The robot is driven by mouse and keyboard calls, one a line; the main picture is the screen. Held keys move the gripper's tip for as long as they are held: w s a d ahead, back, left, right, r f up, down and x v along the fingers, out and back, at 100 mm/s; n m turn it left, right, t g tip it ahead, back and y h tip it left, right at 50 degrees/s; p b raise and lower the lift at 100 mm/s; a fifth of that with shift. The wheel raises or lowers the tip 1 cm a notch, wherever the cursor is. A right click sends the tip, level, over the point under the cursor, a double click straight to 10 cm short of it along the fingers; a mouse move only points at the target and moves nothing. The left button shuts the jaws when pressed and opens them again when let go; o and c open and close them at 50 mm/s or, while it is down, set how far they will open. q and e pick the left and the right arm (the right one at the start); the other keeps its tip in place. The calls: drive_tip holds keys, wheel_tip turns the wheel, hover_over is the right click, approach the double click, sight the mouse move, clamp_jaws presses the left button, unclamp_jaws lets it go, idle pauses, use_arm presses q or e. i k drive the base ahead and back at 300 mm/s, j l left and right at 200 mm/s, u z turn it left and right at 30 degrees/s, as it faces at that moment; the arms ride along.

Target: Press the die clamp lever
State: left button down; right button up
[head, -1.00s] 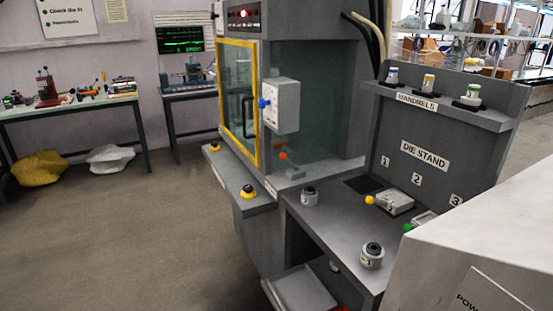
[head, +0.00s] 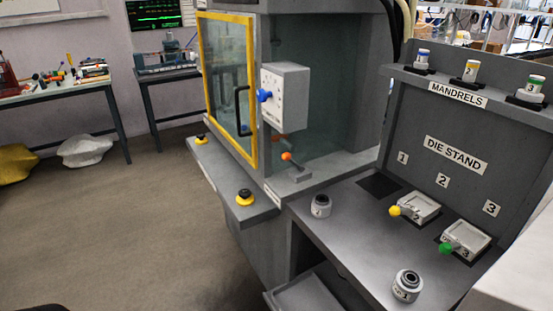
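A lever with an orange knob (head: 287,157) stands on a small grey base (head: 300,176) at the machine's open side, in the middle of the view. I cannot read a label naming it as the die clamp lever. A grey box with a blue knob (head: 264,95) is mounted above it, beside the yellow-framed glass door (head: 229,85). Neither of my grippers is recognisable in the head view. A dark shape at the bottom left edge is too cut off to identify.
The die stand (head: 455,155) on the right holds yellow-handled (head: 408,212) and green-handled (head: 459,246) blocks; spot 1 looks empty. Two grey cylinders (head: 320,206) (head: 407,285) stand on the bench. Yellow-black buttons (head: 245,197) sit on the front ledge. Floor at left is open.

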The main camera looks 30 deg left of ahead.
sight(286, 157)
drive_tip(key=i+j, duration=0.15)
drive_tip(key=j, duration=0.2)
drive_tip(key=i+j+z, duration=0.1)
drive_tip(key=j, duration=0.2)
drive_tip(key=i+j, duration=0.15)
drive_tip(key=j, duration=0.2)
drive_tip(key=i+j+z, duration=0.1)
drive_tip(key=j, duration=0.25)
drive_tip(key=i, duration=0.05)
